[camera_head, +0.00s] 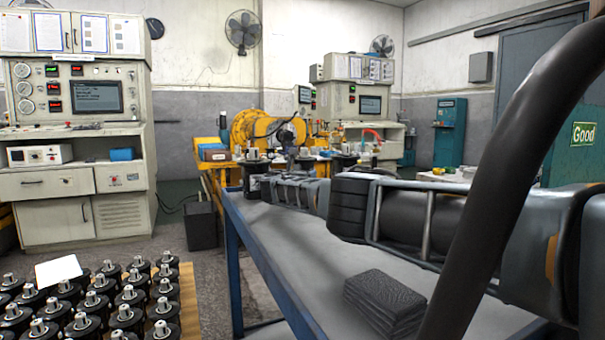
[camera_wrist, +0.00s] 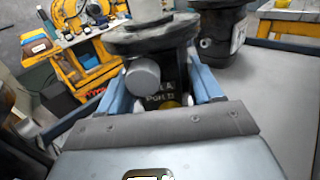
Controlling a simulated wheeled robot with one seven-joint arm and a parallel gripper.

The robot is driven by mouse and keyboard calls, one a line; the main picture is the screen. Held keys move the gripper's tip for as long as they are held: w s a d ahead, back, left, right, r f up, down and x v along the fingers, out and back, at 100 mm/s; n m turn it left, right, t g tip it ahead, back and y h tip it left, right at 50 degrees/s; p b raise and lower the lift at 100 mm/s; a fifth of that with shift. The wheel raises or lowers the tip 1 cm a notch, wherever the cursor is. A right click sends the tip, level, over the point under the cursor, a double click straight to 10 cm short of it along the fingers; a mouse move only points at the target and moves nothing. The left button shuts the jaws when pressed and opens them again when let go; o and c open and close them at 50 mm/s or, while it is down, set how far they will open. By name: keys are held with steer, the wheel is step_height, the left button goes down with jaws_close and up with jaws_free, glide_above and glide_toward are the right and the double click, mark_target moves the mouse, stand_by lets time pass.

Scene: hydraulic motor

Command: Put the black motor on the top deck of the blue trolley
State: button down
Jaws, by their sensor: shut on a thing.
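The blue trolley (camera_head: 232,245) has a blue frame and a grey top deck (camera_head: 300,262). My arm reaches over the deck from the right. My gripper (camera_head: 270,188) is at the deck's far left part. In the wrist view my gripper (camera_wrist: 160,98) has its blue fingers on both sides of a black motor (camera_wrist: 150,40), shut on it. This motor (camera_head: 252,186) looks upright in the head view. Its underside is hidden, so I cannot tell whether it touches the deck. A second black motor (camera_wrist: 222,35) stands on the deck beside it in the wrist view.
A stack of dark pads (camera_head: 384,300) lies on the deck under my arm. Several black motors (camera_head: 90,305) stand on a pallet at lower left, with a white plate (camera_head: 58,270) on top. A yellow machine (camera_head: 268,130) stands behind the trolley. The deck's near left part is clear.

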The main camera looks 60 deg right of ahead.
steer(key=shift+f+b, duration=0.4)
steer(key=shift+f, duration=0.35)
steer(key=shift+f+b, duration=0.4)
steer(key=shift+f, duration=0.15)
steer(key=shift+f, duration=0.3)
steer(key=shift+c, duration=0.8)
jaws_free()
steer(key=shift+s+f, duration=0.1)
steer(key=shift+f, duration=0.15)
steer(key=shift+r+p, duration=0.5)
steer(key=shift+r, duration=0.2)
steer(key=shift+a+r+p, duration=0.15)
steer(key=shift+a+p, duration=0.25)
steer(key=shift+p, duration=0.75)
steer(key=p+v, duration=0.1)
steer(key=p, duration=0.2)
steer(key=shift+s+a+r, duration=0.1)
steer(key=shift+a, duration=0.25)
steer(key=shift+p+v, duration=1.7)
steer(key=shift+v, duration=0.8)
